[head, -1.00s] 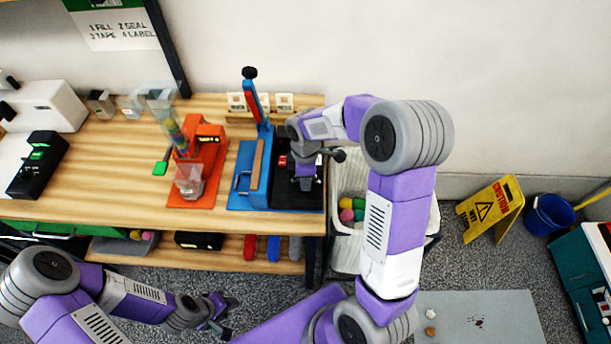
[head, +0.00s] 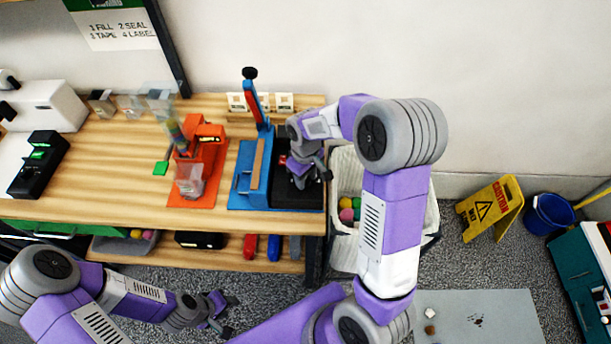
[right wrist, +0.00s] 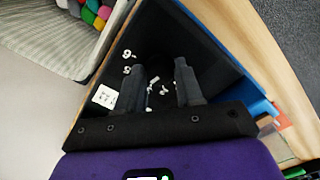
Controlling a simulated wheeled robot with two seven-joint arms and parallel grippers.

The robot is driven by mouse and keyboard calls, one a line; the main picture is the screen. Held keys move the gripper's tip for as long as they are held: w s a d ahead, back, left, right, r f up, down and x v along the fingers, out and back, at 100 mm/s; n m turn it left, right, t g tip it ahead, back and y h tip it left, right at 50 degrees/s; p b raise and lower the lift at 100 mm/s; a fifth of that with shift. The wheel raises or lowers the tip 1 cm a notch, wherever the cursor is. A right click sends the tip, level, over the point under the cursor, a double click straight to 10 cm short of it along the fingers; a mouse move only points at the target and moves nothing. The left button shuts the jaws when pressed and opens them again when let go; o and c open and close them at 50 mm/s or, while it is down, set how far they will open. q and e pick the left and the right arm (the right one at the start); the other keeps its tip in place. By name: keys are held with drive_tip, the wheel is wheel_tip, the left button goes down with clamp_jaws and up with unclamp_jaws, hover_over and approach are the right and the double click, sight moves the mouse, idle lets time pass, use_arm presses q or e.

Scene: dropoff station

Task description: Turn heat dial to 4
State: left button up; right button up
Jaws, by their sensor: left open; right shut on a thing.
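The heat sealer (head: 247,178) is a blue machine with a tall lever and a black control box at the right end of the bench. My right gripper (head: 303,178) is over the black box. In the right wrist view, the gripper (right wrist: 160,92) points down at the box's black face (right wrist: 190,40), which carries white numerals and marks. Its two dark fingers are shut on the heat dial, which is mostly hidden between them; its setting cannot be read. My left gripper (head: 222,305) is open and empty, low in front of the bench.
An orange machine (head: 208,155) stands left of the sealer on the wooden bench (head: 100,180). A pale bin (head: 345,240) with coloured balls is right of the bench. A yellow caution sign (head: 490,210) and blue bucket (head: 548,213) stand on the floor at right.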

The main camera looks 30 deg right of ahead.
sight(306, 179)
drive_tip(key=shift+m, duration=0.4)
drive_tip(key=o, duration=1)
wheel_tip(306, 179, up, 8)
drive_tip(key=shift+f+p, duration=0.2)
drive_tip(key=shift+p, duration=0.5)
